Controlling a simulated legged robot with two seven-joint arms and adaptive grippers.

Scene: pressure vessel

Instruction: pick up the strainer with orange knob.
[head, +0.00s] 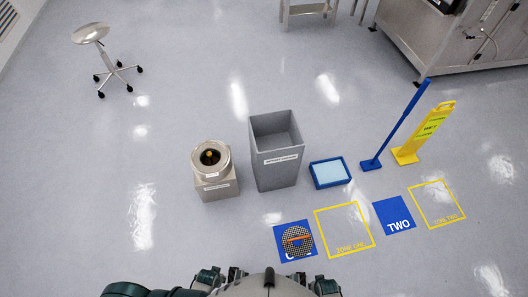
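A round vessel (226,160) with a pale metal rim sits on top of a beige box at centre left. Its inside is dark, and a small orange knob (210,154) shows in the middle of it. A round mesh strainer (297,246) with an orange bar across it lies on the blue mat marked ONE, nearer to me. My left gripper (221,276) seems to be at the bottom edge, well short of both, with its finger state unclear. What may be part of my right gripper (326,287) shows at the bottom edge, mostly cut off. Neither appears to touch anything.
A tall grey open bin (277,168) stands right of the beige box (216,187). Yellow outlined zones and a TWO mat (394,212) mark the floor.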

